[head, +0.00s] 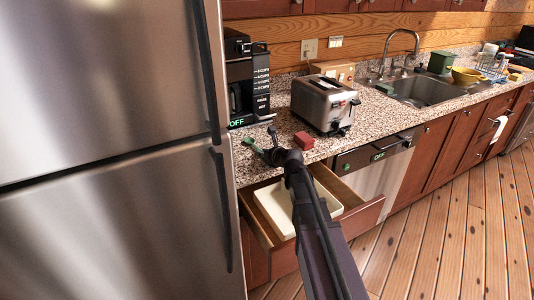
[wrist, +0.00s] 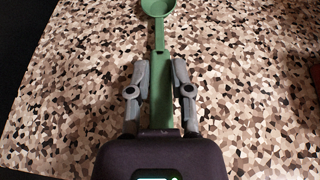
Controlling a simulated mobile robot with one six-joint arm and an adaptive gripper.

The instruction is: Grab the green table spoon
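The green table spoon (wrist: 159,42) lies on the speckled countertop in the wrist view, its bowl at the top edge and its handle running down between my fingers. My gripper (wrist: 160,68) is open, with one finger on each side of the handle and a narrow gap beside it at the fingertips. The gripper body hides the handle's lower end. In the head view my gripper (head: 264,137) is low over the counter's left end, and a small green part of the spoon (head: 249,141) shows beside it.
A red block (head: 303,140) lies just right of my gripper, with a toaster (head: 324,103) behind it. A coffee maker (head: 247,80) stands behind, and the fridge (head: 110,120) is at left. An open drawer (head: 362,213) with a pale tray (head: 262,206) is below my arm.

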